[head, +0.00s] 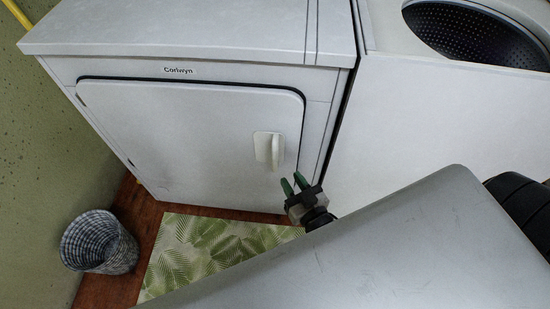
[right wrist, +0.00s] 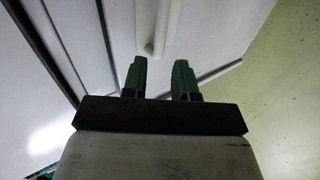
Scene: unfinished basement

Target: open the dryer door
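The white dryer (head: 240,72) stands at the upper left of the head view, with its door (head: 190,130) shut. A white handle (head: 268,150) is on the door's right side; it also shows in the right wrist view (right wrist: 160,20), ahead of the fingers. My right gripper (head: 294,185) is just below and right of the handle in the head view. Its two green fingers are apart with nothing between them, also in the right wrist view (right wrist: 160,78). Whether they touch the door cannot be told. My left gripper is not in view.
A white washer (head: 430,120) with an open top drum stands right of the dryer. A checked basket (head: 98,242) sits on the wooden floor by the green wall (head: 50,140). A leaf-patterned mat (head: 200,250) lies before the dryer.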

